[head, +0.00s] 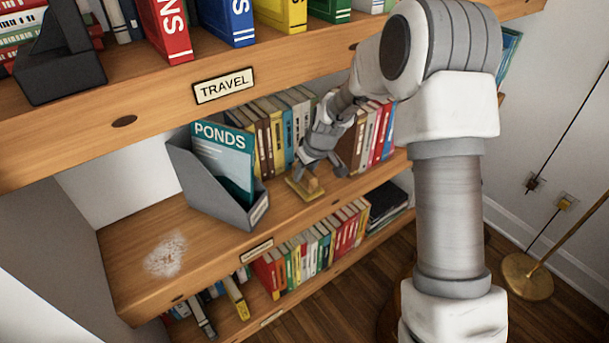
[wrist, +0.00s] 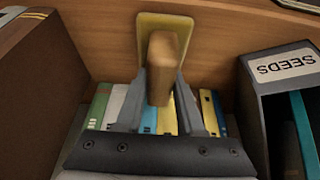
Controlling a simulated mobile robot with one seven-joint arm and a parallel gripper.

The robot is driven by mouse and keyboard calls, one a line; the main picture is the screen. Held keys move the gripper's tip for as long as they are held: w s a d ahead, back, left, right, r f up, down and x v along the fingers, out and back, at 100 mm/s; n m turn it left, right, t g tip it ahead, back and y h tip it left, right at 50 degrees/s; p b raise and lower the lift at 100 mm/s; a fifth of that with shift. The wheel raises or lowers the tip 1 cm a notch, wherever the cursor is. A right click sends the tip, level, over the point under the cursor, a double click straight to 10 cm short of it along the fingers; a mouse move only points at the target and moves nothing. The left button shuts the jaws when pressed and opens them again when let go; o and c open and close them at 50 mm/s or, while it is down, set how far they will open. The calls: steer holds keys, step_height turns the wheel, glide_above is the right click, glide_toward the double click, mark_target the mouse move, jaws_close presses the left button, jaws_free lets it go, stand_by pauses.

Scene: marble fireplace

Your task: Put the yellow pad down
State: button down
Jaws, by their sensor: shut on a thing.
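The yellow pad (head: 293,191) is a flat rectangular block with a wooden handle (head: 313,185). It is at the front part of the middle shelf (head: 125,262), right of the grey holder. Whether it touches the shelf or hangs just above it, I cannot tell. My gripper (head: 317,176) is above it and shut on the handle. In the wrist view the two fingers (wrist: 161,88) flank the wooden handle (wrist: 165,50), and the yellow pad (wrist: 149,22) shows beyond it. The pad's underside is hidden.
A grey holder (head: 220,205) with a teal PONDS booklet stands left of the pad. A row of books (head: 268,135) stands behind my gripper. A whitish dusty patch (head: 166,255) lies on the bare left part of the shelf. The TRAVEL shelf (head: 150,105) hangs above.

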steer(key=shift+f, duration=0.1)
steer(key=shift+f, duration=0.15)
steer(key=c, duration=0.5)
jaws_free()
